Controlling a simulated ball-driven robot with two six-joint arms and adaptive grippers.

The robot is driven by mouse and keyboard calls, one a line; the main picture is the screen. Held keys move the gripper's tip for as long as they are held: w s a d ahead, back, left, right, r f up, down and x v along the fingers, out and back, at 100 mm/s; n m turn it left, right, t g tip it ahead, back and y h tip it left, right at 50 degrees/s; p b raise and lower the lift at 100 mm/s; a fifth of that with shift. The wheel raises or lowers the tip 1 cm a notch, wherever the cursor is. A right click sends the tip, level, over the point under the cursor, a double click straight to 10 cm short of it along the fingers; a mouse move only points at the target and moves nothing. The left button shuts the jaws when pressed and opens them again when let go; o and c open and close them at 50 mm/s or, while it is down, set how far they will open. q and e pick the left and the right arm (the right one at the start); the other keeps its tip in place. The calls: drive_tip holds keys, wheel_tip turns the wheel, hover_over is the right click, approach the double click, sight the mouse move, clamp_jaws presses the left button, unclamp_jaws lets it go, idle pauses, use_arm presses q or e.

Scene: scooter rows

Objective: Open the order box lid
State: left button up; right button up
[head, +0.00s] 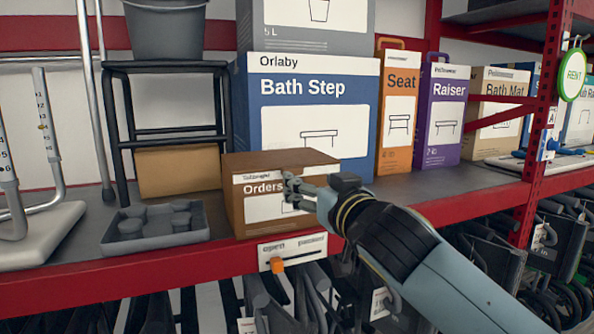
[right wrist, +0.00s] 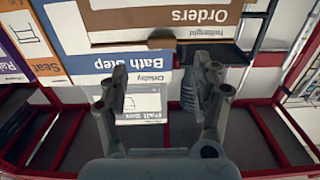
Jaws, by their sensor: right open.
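The order box (head: 238,212) is a brown carton with a white "Orders" label, standing on the red-edged shelf. Its brown lid (head: 275,160) lies flat and closed on top. My right gripper (head: 289,190) is in front of the box's label face in the head view, covering part of it. In the right wrist view the jaws (right wrist: 160,76) are open with nothing between them. The box's label face (right wrist: 130,18) is upside down at the top there, with a small brown tab (right wrist: 177,42) at its edge. I cannot tell whether the gripper touches the box. My left gripper is out of view.
A blue Bath Step box (head: 245,110) stands behind the order box. A grey tray (head: 155,236) lies to its left, with a black-framed stool (head: 165,68) behind it. An "open/packed" sign with an orange slider (head: 277,264) is on the shelf edge. Dark items hang below.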

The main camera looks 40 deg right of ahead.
sight(294, 172)
drive_tip(key=p+x, duration=0.1)
drive_tip(key=x, duration=0.7)
drive_tip(key=shift+a, duration=0.2)
clamp_jaws()
